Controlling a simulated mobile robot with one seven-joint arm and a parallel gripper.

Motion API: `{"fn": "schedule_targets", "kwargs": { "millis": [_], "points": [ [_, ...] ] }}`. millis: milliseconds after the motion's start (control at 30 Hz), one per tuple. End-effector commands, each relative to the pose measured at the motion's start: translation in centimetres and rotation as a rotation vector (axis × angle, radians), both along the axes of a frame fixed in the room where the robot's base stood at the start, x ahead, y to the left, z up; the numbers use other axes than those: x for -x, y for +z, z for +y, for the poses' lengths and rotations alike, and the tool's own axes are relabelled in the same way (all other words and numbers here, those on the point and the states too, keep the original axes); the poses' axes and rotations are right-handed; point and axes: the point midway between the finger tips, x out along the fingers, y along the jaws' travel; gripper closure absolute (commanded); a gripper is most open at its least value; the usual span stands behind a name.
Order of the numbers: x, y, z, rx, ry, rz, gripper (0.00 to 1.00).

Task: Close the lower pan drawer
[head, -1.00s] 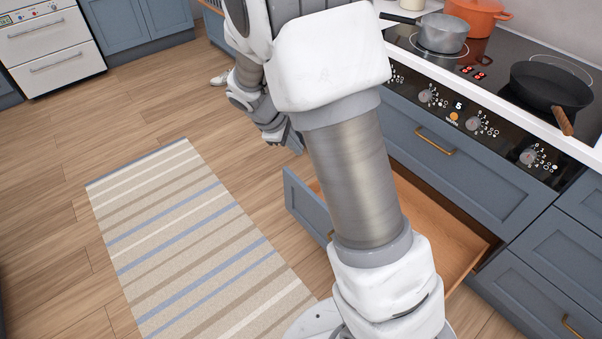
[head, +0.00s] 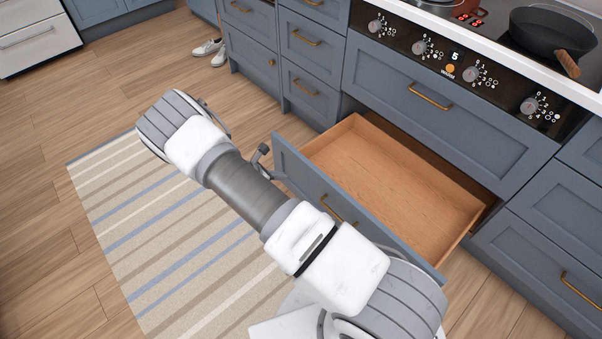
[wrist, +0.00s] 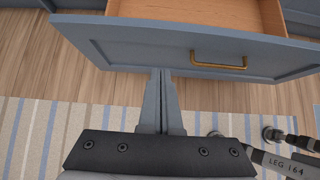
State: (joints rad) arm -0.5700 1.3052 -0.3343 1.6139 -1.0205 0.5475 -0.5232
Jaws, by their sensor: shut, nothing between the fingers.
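The lower pan drawer (head: 395,185) stands pulled out below the hob. Its wooden inside is empty where I can see it. Its blue-grey front also shows in the wrist view (wrist: 140,46), with a brass handle (wrist: 218,62) right of the middle. My gripper (wrist: 161,72) is shut and empty, its fingertips at the lower edge of the drawer front, left of the handle. I cannot tell whether they touch it. In the head view my arm hides part of the drawer front and most of the gripper.
An upper drawer (head: 440,115) above it is shut. A black pan (head: 550,42) stands on the hob. A striped rug (head: 150,235) lies on the wooden floor in front. White shoes (head: 208,48) stand by the cabinets at the back.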

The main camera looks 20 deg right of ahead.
Motion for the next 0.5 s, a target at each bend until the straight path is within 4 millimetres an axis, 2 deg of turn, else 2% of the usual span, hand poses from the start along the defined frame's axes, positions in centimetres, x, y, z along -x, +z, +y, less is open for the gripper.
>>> {"fn": "schedule_targets", "kwargs": {
  "millis": [167, 500],
  "points": [
    [-0.4, -1.7, -1.2, 0.004, 0.004, 0.004, 1.0],
    [-2.3, -6.9, -6.0, 0.003, 0.001, 0.003, 1.0]
  ]
}}
